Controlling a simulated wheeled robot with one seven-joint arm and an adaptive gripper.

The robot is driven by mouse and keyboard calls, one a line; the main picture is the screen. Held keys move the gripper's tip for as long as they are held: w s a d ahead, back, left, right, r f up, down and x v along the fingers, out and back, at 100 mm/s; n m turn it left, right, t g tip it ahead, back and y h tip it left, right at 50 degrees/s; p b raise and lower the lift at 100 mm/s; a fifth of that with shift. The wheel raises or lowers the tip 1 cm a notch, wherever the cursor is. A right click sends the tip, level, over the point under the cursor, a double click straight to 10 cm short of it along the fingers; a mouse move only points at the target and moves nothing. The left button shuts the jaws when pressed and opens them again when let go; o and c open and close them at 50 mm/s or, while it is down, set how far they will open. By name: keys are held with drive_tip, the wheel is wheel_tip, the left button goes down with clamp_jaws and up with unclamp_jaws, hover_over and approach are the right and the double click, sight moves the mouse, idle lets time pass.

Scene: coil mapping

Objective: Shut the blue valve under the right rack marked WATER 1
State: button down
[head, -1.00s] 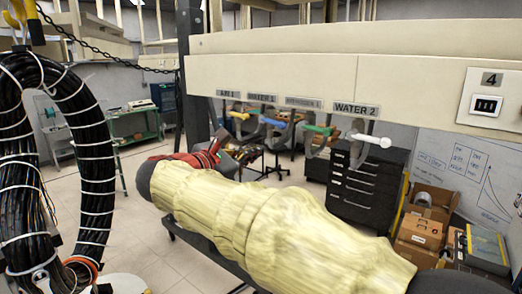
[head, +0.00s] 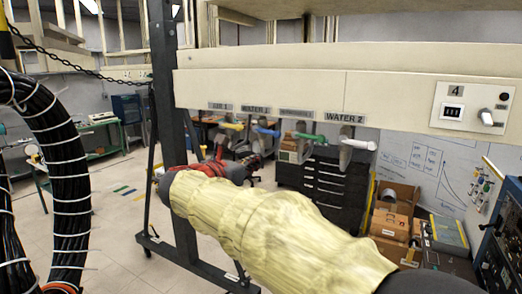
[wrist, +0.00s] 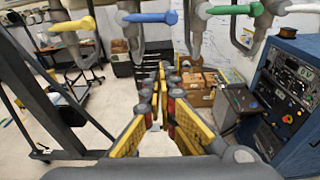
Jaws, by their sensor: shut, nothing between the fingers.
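The blue valve handle (head: 265,131) hangs under the rack (head: 275,95) below the WATER 1 label (head: 255,109). In the wrist view the blue handle (wrist: 150,17) is near the top, lying sideways on a grey valve body. My gripper (wrist: 160,88) is shut and empty, with its fingers pointing forward, lower in the picture than the handle and apart from it. In the head view my gripper (head: 238,163) shows red and dark parts below the yellow and blue handles; its fingertips are hard to make out behind the yellow-sleeved arm.
A yellow handle (wrist: 72,25) hangs left of the blue one; green (wrist: 235,9) and white (wrist: 305,8) handles hang to its right. A dark rack post (head: 172,110) stands left of my arm. A blue console (wrist: 290,95) stands at right. Open floor lies at left.

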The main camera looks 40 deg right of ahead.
sight(266, 131)
drive_tip(key=w+d+r+p, duration=0.2)
drive_tip(key=w+d+p, duration=0.1)
drive_tip(key=d, duration=0.5)
drive_tip(key=shift+w+r+p, duration=0.25)
drive_tip(key=shift+r+p, duration=0.05)
drive_tip(key=shift+p, duration=0.25)
drive_tip(key=shift+s, duration=0.1)
drive_tip(key=shift+s+r, duration=0.1)
drive_tip(key=shift+r, duration=0.65)
